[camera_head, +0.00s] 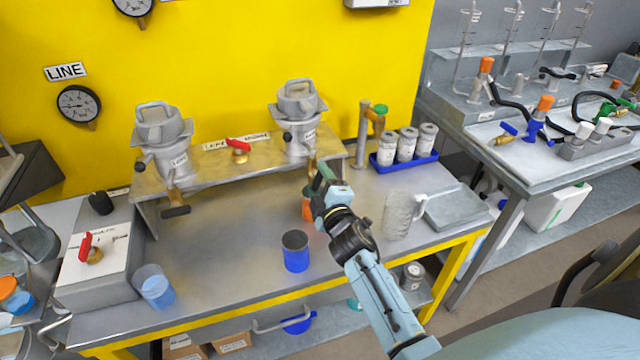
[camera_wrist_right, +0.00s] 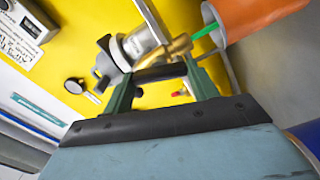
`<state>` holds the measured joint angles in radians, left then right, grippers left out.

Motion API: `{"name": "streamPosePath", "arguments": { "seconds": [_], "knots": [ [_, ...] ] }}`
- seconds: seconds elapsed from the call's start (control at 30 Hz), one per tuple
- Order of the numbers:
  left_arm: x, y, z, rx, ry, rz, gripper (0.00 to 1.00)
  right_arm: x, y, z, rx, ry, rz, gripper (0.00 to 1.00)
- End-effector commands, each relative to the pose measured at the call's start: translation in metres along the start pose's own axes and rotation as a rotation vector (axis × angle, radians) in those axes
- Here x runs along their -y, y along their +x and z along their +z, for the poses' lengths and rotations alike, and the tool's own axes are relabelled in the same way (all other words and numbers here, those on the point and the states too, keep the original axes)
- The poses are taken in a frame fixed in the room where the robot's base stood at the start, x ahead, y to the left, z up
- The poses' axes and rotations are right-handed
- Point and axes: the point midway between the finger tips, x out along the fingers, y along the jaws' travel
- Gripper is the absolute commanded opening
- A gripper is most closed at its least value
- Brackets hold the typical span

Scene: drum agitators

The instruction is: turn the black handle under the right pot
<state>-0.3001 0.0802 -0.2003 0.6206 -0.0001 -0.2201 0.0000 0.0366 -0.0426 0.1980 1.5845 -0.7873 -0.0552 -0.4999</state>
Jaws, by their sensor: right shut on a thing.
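The right pot (camera_head: 298,110), a grey lidded vessel, stands on the raised metal shelf at the back. My right gripper (camera_head: 320,180) is just below it, and my gripper and arm hide its black handle in the head view. In the right wrist view the black handle (camera_wrist_right: 160,73) lies crosswise between the green fingers of my right gripper (camera_wrist_right: 163,88), which is shut on it. The brass valve (camera_wrist_right: 178,47) joins the handle, with the grey pot (camera_wrist_right: 138,42) behind. My left gripper is not in view.
An orange cup (camera_head: 307,208) stands partly hidden behind my right gripper. A blue cup (camera_head: 295,252) stands in front, and a clear jug (camera_head: 400,215) to the right. The left pot (camera_head: 165,145) has its own black handle (camera_head: 176,212). The bench's middle left is clear.

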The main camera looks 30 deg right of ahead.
Motion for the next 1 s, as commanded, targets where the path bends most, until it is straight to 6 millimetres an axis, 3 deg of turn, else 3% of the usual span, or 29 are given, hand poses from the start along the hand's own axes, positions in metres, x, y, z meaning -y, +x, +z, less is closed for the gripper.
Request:
{"name": "streamPosePath", "arguments": {
  "seconds": [0.4,1.0],
  "knots": [
    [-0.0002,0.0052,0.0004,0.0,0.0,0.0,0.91,0.0016,-0.0003,0.0004,0.0,-0.272,-0.001,0.35],
    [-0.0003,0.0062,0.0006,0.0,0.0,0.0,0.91,0.0016,-0.0003,0.0008,0.001,-0.353,-0.002,0.35]
  ]
}}
